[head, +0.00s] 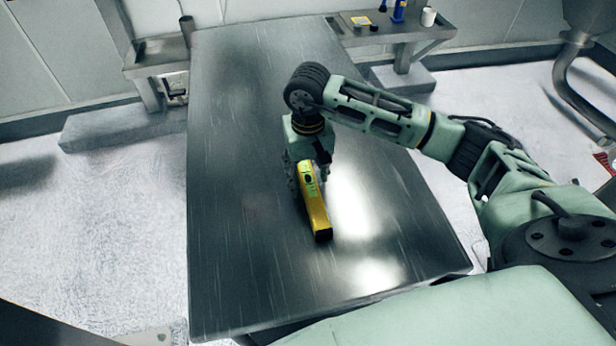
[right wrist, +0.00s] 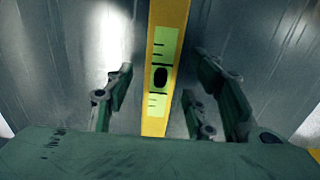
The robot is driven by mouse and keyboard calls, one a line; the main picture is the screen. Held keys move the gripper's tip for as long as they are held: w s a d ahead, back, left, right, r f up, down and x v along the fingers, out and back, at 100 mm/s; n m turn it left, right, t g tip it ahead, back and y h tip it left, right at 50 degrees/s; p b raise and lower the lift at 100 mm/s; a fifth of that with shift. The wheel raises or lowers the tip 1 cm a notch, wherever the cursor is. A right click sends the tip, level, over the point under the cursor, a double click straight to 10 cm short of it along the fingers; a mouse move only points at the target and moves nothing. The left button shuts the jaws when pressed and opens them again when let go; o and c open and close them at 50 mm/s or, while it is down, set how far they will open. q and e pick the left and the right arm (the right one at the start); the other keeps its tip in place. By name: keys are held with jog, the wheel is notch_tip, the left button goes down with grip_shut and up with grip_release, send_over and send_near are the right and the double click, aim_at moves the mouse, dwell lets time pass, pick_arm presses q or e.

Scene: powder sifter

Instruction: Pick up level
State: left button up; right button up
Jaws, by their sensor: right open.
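The level (head: 317,210) is a yellow bar with a green vial window, lying on the dark metal table (head: 240,120) in the head view. In the right wrist view the level (right wrist: 168,35) runs from the top edge down between the fingers, its black bubble mark in the middle. My right gripper (head: 308,182) is over the far end of the level. In the wrist view my right gripper (right wrist: 165,100) is open, its fingers on both sides of the level with gaps between. The level's far end is hidden by the gripper. My left gripper is not in view.
The table around the level is bare. A side shelf (head: 385,35) at the back right holds a white cup (head: 428,17) and a blue item (head: 398,11). Another side shelf (head: 150,62) is at the back left. A metal pipe (head: 570,75) stands at the right.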

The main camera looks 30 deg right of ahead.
jog(key=shift+f, duration=0.75)
jog(key=shift+c, duration=0.5)
grip_shut()
